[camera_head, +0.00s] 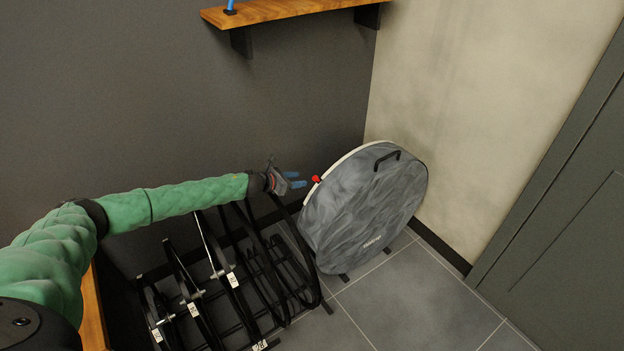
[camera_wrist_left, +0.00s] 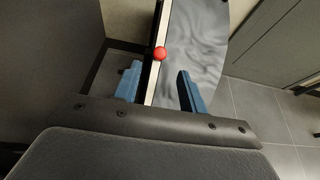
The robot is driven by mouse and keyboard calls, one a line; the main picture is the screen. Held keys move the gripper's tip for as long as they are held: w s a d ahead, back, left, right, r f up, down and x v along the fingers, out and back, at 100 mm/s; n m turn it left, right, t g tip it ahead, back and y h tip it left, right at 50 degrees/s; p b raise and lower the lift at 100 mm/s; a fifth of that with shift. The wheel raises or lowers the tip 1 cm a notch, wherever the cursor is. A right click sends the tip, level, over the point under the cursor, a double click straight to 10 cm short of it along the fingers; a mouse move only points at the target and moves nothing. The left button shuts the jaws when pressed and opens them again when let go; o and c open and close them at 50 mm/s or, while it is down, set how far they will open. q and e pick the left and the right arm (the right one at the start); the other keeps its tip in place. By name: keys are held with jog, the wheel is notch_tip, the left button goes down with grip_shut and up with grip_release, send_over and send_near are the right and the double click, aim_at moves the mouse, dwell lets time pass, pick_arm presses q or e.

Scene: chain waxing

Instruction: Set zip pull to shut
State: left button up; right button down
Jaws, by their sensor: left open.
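The zip pull is a small red piece (camera_head: 315,179) on the upper left rim of a round grey wheel bag (camera_head: 365,215). In the left wrist view the red zip pull (camera_wrist_left: 160,54) sits on the bag's pale edge strip, a little beyond the fingertips. My left gripper (camera_head: 300,180) is open and empty just left of the zip pull, apart from it. In the left wrist view its two blue fingers (camera_wrist_left: 160,82) stand on either side of the pale edge strip, the right one over the grey bag side (camera_wrist_left: 205,50). My right gripper is not in view.
A black rack (camera_head: 235,285) with several tagged wheels stands on the floor below my left arm. A wooden shelf (camera_head: 285,10) hangs on the dark wall above. A grey door (camera_head: 565,215) is at the right. Tiled floor (camera_head: 420,305) is clear in front of the bag.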

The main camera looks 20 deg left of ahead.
aim_at(315, 177)
pick_arm(q)
jog(key=p+x, duration=0.1)
jog(key=x, duration=0.5)
jog(key=shift+w+d, duration=0.1)
jog(key=shift+d, duration=0.05)
jog(key=shift+w+d+f, duration=0.25)
jog(key=shift+w+d, duration=0.05)
jog(key=shift+w, duration=0.1)
jog(key=shift+w+f, duration=0.1)
jog(key=shift+w, duration=0.05)
jog(key=shift+d, duration=0.1)
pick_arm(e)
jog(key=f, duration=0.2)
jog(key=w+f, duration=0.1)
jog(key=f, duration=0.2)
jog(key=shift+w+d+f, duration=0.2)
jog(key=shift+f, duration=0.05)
pick_arm(q)
jog(key=shift+c, duration=0.4)
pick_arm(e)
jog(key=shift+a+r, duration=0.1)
pick_arm(q)
grip_shut()
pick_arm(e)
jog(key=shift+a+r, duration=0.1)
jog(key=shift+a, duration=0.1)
